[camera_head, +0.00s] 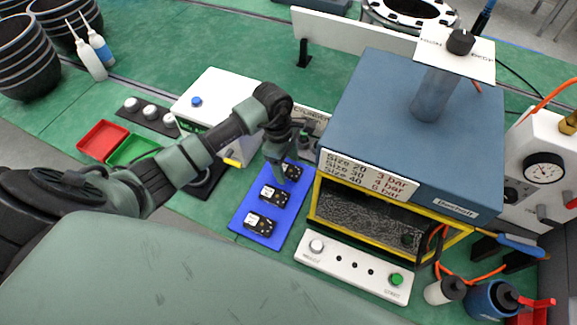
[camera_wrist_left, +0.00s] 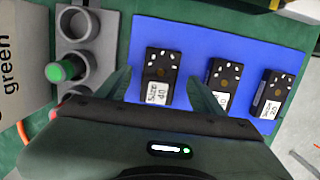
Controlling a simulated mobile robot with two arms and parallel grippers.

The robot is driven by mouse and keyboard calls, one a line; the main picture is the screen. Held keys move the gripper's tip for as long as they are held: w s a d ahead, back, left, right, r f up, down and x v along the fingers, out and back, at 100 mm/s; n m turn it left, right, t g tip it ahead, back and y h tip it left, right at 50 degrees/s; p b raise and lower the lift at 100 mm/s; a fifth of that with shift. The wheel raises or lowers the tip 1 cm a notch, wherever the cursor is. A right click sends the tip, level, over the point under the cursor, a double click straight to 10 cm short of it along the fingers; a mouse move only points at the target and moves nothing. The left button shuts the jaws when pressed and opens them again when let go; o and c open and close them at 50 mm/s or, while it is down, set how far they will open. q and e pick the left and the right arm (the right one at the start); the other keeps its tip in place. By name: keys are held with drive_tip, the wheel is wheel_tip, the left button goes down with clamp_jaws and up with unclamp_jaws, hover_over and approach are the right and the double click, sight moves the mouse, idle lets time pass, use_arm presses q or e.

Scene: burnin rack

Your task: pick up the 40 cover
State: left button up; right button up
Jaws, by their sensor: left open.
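The 40 cover is a small black block with white marks and a white "Size 40" label. In the left wrist view the 40 cover (camera_wrist_left: 160,70) lies on the blue mat (camera_wrist_left: 190,32), leftmost in a row of three. In the head view the 40 cover (camera_head: 292,172) is at the mat's far end, partly hidden by my left gripper (camera_head: 284,167). In the left wrist view my left gripper (camera_wrist_left: 160,80) is open, with one finger on each side of the cover. I cannot tell whether either finger touches it. My right gripper is not in view.
Two similar covers, a middle one (camera_head: 273,195) and a near one (camera_head: 260,222), lie on the blue mat. The blue oven (camera_head: 420,130) stands close on the right. A white control panel (camera_head: 355,268) lies in front of it. A grey holder (camera_wrist_left: 88,55) is beside the mat.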

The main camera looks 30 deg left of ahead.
use_arm(q)
drive_tip(key=shift+f, duration=0.3)
drive_tip(key=c, duration=1.4)
drive_tip(key=shift+c, duration=0.2)
drive_tip(key=shift+r, duration=0.15)
